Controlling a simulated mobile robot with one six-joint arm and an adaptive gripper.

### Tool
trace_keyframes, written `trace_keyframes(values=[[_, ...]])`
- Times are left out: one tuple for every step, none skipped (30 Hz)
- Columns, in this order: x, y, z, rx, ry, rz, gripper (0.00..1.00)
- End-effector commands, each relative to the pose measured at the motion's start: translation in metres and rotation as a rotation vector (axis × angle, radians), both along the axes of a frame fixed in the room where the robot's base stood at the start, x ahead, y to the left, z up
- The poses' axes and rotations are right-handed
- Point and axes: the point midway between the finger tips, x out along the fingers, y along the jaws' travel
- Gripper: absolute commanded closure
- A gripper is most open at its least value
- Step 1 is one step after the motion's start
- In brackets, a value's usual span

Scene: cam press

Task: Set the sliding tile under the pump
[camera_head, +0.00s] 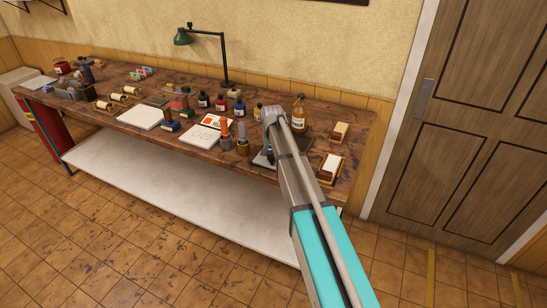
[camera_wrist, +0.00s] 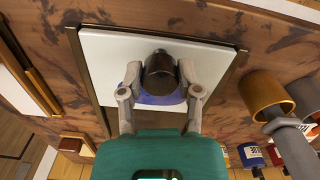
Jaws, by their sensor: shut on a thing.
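My gripper (camera_wrist: 158,82) is shut on a dark cylindrical knob (camera_wrist: 160,66) in the wrist view, with one finger on each side. A blue piece shows under the knob, over a white plate (camera_wrist: 105,62) set in a dark frame. I cannot tell which of these is the sliding tile.
A wooden block with a white top (camera_head: 331,166) and a smaller block (camera_head: 339,131) lie right of the tray. Two cylindrical holders (camera_head: 242,147) stand left of it. Small ink bottles (camera_head: 221,103) and a lamp (camera_head: 224,60) are farther back.

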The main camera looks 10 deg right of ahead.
Motion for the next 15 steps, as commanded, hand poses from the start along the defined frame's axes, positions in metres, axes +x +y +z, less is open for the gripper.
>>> trace_keyframes(values=[[0.000, -0.009, 0.000, -0.001, 0.000, -0.005, 1.00], [0.000, -0.006, 0.000, -0.001, 0.000, -0.002, 1.00], [0.000, -0.005, 0.000, -0.002, 0.001, -0.002, 1.00], [0.000, -0.004, 0.000, -0.003, 0.001, -0.002, 1.00], [0.001, -0.004, 0.000, -0.003, 0.001, -0.002, 1.00], [0.003, -0.005, 0.000, -0.004, 0.002, -0.002, 1.00], [0.005, -0.006, 0.000, -0.003, 0.003, -0.002, 1.00], [0.007, -0.007, 0.000, -0.003, 0.003, -0.002, 1.00], [0.011, -0.010, 0.000, -0.003, 0.003, -0.003, 1.00], [0.015, -0.012, 0.000, -0.003, 0.003, -0.003, 1.00], [0.019, -0.015, 0.000, -0.003, 0.003, -0.003, 1.00], [0.025, -0.019, 0.000, -0.004, 0.003, -0.004, 1.00], [0.030, -0.022, 0.000, -0.004, 0.003, -0.004, 1.00], [0.035, -0.025, 0.000, -0.004, 0.003, -0.004, 1.00], [0.043, -0.031, 0.000, -0.004, 0.003, -0.004, 1.00]])
